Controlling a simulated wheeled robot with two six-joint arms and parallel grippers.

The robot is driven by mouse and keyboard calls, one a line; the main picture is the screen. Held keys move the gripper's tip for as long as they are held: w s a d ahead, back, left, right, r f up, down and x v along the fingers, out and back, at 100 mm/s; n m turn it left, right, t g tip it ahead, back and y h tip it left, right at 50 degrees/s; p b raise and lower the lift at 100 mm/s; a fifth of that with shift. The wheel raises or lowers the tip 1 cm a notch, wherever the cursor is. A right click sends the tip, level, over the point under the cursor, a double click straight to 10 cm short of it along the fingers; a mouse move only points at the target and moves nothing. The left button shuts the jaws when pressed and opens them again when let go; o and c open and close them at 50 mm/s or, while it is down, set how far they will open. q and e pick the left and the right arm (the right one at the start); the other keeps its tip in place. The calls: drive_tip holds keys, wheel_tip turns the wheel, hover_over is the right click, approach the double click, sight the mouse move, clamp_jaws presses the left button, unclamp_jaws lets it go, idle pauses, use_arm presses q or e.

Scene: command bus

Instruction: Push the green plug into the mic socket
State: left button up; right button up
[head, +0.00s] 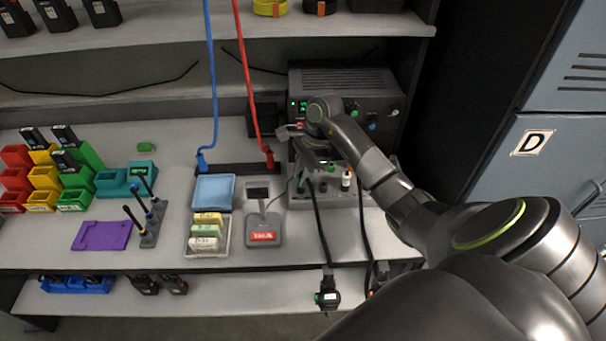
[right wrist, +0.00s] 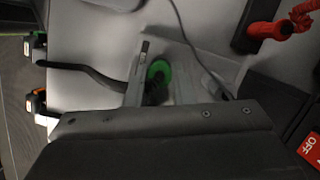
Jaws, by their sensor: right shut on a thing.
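The green plug (right wrist: 160,71) shows as a green ring with a dark body in the right wrist view, between the fingers of my right gripper (right wrist: 170,82). My right gripper (head: 312,160) is shut on it, above the grey socket box (head: 341,199) on the bench in the head view. A black cable (head: 321,228) runs from near the gripper down to a green-marked handset (head: 328,298). The mic socket cannot be made out; the gripper and arm cover part of the box. Whether the plug touches a socket cannot be told. My left gripper is not in view.
A dark radio unit (head: 345,85) stands behind the socket box. A red cable (head: 248,85) and a blue cable (head: 212,80) hang left of the gripper. A card reader (head: 263,222) and a tray (head: 190,250) of labelled blocks stand at left. A second black cable hangs at right.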

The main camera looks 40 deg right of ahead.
drive_tip(key=shift+f, duration=0.1)
drive_tip(key=o, duration=0.9)
drive_tip(key=shift+r+p, duration=1.8)
drive_tip(key=shift+r, duration=2.3)
drive_tip(key=shift+f, duration=0.1)
